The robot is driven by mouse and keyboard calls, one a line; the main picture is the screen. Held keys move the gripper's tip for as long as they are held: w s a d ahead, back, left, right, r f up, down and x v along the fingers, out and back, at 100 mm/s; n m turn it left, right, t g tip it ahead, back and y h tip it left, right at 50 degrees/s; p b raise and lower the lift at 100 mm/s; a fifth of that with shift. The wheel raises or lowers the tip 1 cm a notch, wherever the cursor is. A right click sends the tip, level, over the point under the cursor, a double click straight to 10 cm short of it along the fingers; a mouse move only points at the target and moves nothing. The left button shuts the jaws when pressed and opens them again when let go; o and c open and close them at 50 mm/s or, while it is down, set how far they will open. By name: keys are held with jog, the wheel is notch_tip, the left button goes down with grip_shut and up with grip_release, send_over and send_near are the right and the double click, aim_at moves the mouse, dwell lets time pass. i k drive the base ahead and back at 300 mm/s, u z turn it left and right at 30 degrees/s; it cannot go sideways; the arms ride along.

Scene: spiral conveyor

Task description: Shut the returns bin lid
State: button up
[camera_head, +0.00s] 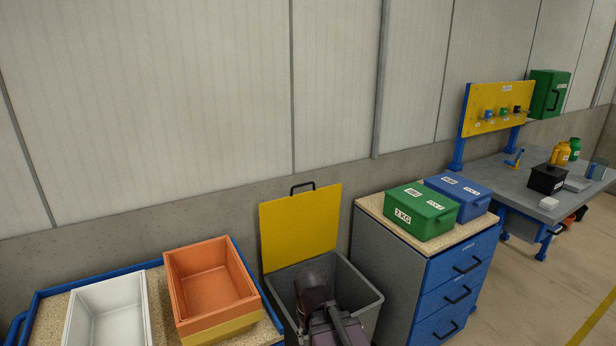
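The returns bin (364,290) is a grey open-topped bin between a blue-edged table and a drawer cabinet. Its yellow lid (300,228) stands open, nearly upright, at the back of the bin near the wall. A black handle (302,187) sits on the lid's top edge. Dark links of my arm show in front of the bin's opening and hide part of its inside and front. My gripper's fingers do not show, so I cannot see whether they are open or shut.
Left of the bin, the blue-edged table (48,322) bears a white tray (108,312) and stacked orange and yellow trays (210,285). On the right, a grey-and-blue drawer cabinet (400,268) carries a green box (421,212) and a blue box (459,194). A workbench (500,178) stands further right.

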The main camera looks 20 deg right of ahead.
aim_at(295, 229)
jog(key=i, duration=0.85)
jog(key=u, duration=0.05)
